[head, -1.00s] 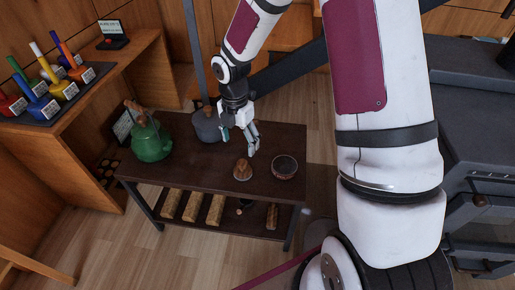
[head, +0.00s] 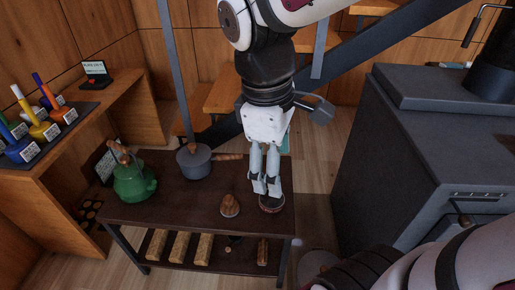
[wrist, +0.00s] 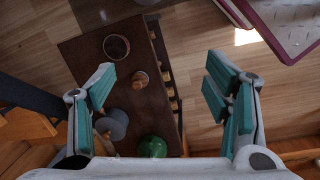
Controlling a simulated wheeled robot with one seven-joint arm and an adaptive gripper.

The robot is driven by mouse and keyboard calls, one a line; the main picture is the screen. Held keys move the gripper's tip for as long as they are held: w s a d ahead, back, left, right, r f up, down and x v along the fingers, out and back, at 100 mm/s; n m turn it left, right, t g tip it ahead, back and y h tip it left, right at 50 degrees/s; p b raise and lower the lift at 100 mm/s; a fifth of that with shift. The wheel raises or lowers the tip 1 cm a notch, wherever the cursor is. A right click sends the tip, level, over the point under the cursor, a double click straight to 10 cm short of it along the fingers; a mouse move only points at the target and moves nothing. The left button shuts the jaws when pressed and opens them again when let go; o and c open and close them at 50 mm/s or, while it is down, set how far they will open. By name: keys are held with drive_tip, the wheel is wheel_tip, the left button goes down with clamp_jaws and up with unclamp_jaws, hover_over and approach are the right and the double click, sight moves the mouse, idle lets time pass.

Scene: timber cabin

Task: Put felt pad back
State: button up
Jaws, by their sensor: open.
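I cannot pick out the felt pad for certain in either view. A round, dark-centred dish with a reddish-brown rim (wrist: 116,46) sits on the dark low table (wrist: 90,55); in the head view the dish (head: 271,207) is partly hidden behind my fingers. A small brown knobbed object (wrist: 140,78) is beside it, also in the head view (head: 230,206). My gripper (head: 267,188) is open and empty. In the wrist view its teal-padded fingers (wrist: 168,92) are wide apart, with the table well below them, so it appears raised above the tabletop.
A grey pot (head: 194,162) and a green kettle (head: 133,182) stand on the table. Wooden blocks (head: 180,246) lie on its lower shelf. A side bench holds coloured, labelled, handled items (head: 45,130). A dark stove (head: 410,150) stands at right. Floor space lies between table and stove.

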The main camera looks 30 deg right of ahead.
drive_tip(key=s+a+r+m+y, duration=0.1)
drive_tip(key=s+a+m, duration=0.1)
drive_tip(key=s+m, duration=0.6)
drive_tip(key=s, duration=0.5)
drive_tip(key=shift+r+t+y, duration=0.25)
drive_tip(key=shift+t+y, duration=0.05)
drive_tip(key=shift+y, duration=0.1)
wheel_tip(320, 180, up, 25)
drive_tip(key=t+p, duration=0.3)
drive_tip(key=p, duration=2)
drive_tip(key=shift+t, duration=0.3)
drive_tip(key=shift+d, duration=0.1)
